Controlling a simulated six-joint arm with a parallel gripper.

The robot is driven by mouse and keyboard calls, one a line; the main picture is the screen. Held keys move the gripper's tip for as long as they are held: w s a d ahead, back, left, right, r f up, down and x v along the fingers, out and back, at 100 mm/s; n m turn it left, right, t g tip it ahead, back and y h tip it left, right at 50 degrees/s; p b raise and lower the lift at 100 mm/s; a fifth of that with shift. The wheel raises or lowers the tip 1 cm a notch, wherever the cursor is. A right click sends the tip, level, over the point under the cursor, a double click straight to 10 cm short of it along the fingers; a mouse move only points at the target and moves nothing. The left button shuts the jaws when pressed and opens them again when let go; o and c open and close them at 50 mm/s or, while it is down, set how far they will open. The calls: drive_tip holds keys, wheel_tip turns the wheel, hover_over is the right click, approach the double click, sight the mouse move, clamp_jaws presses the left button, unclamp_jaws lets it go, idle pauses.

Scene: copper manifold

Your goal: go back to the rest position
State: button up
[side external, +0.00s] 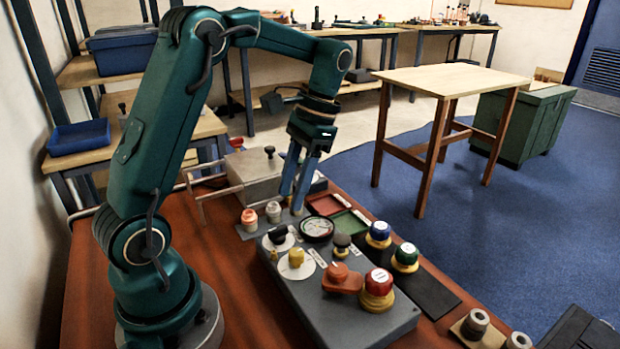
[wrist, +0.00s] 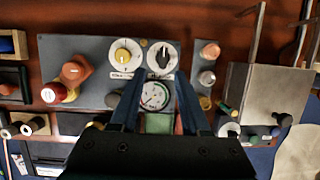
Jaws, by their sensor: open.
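My gripper (side external: 291,204) hangs with its two blue fingers pointing down near the far end of the grey control panel (side external: 350,325). The fingers are apart, with nothing seen between them. In the wrist view my gripper (wrist: 157,78) straddles the round gauge (wrist: 155,96) in the picture, with the gauge showing between the fingers. The gauge (side external: 317,228) also shows in the side view, just right of the fingertips. The height of the fingertips above the panel is hard to tell.
The panel bears a yellow knob (side external: 296,257), a black knob (side external: 278,235), an orange handle (side external: 342,278) and a red button (side external: 379,281). A metal box (side external: 255,172) with rods stands behind my gripper. Red and green trays (side external: 349,222) lie to its right. Bare brown tabletop (side external: 240,300) is at the front left.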

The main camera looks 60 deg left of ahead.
drive_tip(key=s+d+r+m+t, duration=0.1)
drive_tip(key=s+d+r+t, duration=0.3)
drive_tip(key=d+r+t, duration=0.15)
drive_tip(key=s+d+f+n+t, duration=0.1)
drive_tip(key=s+d+f+t, duration=0.1)
drive_tip(key=s+d+t, duration=0.2)
drive_tip(key=shift+d, duration=0.4)
drive_tip(key=shift+f, duration=0.1)
